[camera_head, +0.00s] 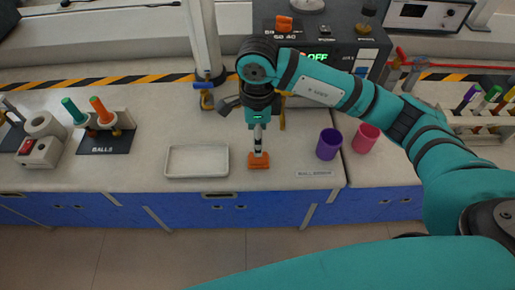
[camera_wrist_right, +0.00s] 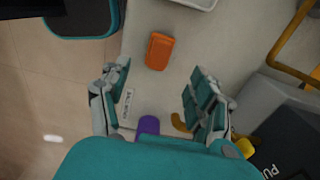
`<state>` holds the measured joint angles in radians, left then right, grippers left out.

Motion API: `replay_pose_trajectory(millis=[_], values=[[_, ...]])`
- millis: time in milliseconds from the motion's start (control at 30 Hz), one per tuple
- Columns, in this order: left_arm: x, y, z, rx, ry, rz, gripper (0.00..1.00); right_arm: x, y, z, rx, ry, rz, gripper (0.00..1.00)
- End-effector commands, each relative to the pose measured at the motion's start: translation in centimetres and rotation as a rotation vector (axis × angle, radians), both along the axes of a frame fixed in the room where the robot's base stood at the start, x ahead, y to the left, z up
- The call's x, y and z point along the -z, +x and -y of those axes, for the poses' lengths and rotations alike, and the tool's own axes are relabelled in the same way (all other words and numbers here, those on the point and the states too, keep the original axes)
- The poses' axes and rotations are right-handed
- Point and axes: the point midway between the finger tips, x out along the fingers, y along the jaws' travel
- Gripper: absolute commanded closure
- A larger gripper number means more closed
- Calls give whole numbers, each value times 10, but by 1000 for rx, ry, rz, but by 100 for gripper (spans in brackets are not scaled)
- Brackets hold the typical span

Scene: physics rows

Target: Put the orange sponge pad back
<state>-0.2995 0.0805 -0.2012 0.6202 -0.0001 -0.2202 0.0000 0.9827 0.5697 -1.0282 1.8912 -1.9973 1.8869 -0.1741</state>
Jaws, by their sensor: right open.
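An orange sponge pad (camera_head: 259,161) lies on the light bench top near its front edge, just right of the white tray. My right gripper (camera_head: 258,148) hangs down over it, fingers pointing at the bench. In the right wrist view the pad (camera_wrist_right: 160,51) lies ahead of the fingertips, towards the top, not between them. There my right gripper (camera_wrist_right: 160,82) is open, its two fingers wide apart with nothing held. Whether the fingertips touch the pad is unclear. My left gripper is not in view.
An empty white tray (camera_head: 196,176) stands left of the pad. A purple cup (camera_head: 329,144), a pink cup (camera_head: 366,138) and a bench label (camera_head: 314,173) are to the right. A ball stand (camera_head: 106,140) is far left. An instrument (camera_head: 330,40) with a small orange piece on top stands behind.

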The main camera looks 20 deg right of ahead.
Motion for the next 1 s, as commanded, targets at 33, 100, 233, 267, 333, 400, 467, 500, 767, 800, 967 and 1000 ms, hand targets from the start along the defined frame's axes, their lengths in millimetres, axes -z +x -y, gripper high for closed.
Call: replay_pose_trajectory(millis=[33,100,233,267,333,400,467,500,767,800,967,1000], values=[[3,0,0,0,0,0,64,-7,0,0,-2,0,3,37],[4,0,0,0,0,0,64,-16,0,-1,-1,1,2,37],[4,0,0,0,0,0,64,-25,0,0,-1,1,0,37],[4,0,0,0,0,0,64,-26,0,0,-1,1,0,37],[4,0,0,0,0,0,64,-27,0,0,-1,1,-1,37],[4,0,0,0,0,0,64,-27,-1,0,-1,0,-1,37],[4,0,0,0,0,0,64,-27,0,0,-1,0,-1,37],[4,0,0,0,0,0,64,-27,0,0,-1,0,-1,37],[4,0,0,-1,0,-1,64,-27,0,0,-1,0,-1,37],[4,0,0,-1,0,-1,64,-27,0,0,-1,0,-1,37],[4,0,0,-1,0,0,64,-27,0,0,-1,0,-1,37],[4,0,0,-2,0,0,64,-27,0,0,-1,0,-1,37]])
